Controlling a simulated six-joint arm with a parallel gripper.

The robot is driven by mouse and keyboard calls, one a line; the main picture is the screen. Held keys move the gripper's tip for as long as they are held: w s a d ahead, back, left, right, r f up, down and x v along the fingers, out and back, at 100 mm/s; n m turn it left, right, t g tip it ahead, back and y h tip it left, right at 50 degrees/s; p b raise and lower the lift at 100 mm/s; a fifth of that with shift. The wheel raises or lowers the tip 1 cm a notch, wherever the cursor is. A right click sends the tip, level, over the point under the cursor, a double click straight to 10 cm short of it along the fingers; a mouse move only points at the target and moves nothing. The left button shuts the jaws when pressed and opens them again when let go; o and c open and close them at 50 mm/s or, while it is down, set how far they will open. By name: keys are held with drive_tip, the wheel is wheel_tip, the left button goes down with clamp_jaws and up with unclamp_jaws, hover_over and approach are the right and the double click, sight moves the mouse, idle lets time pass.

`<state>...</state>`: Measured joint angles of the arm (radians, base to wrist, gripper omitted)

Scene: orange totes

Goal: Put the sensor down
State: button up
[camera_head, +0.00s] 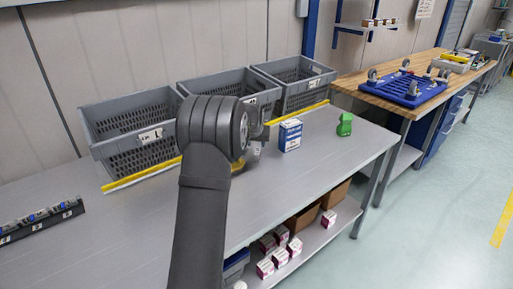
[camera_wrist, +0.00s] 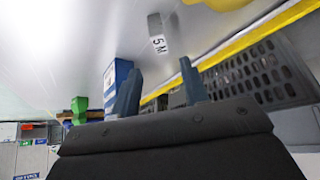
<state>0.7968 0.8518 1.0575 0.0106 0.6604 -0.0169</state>
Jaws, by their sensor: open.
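A small grey block with a white "5 M" label (camera_wrist: 156,34), which looks like the sensor, sits on the grey tabletop in the wrist view. My gripper (camera_wrist: 160,82) is open, its two dark fingers spread with nothing between them. The block lies beyond the fingertips, apart from them as far as I can see. In the head view my arm hides the fingers and most of the block's area.
Three grey totes (camera_head: 108,157) line the table's back behind a yellow strip (camera_head: 140,175). A blue-and-white box (camera_head: 290,135) and a green object (camera_head: 344,125) stand to the right. A black rail (camera_head: 40,223) holding several small units lies at left. The front tabletop is clear.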

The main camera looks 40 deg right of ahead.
sight(257, 151)
drive_tip(key=shift+v, duration=1)
drive_tip(key=shift+f, duration=0.1)
drive_tip(key=x, duration=1.2)
drive_tip(key=shift+f, duration=0.15)
wheel_tip(257, 151, up, 3)
drive_tip(key=shift+f, duration=0.2)
drive_tip(key=shift+r, duration=0.45)
drive_tip(key=shift+f, duration=0.1)
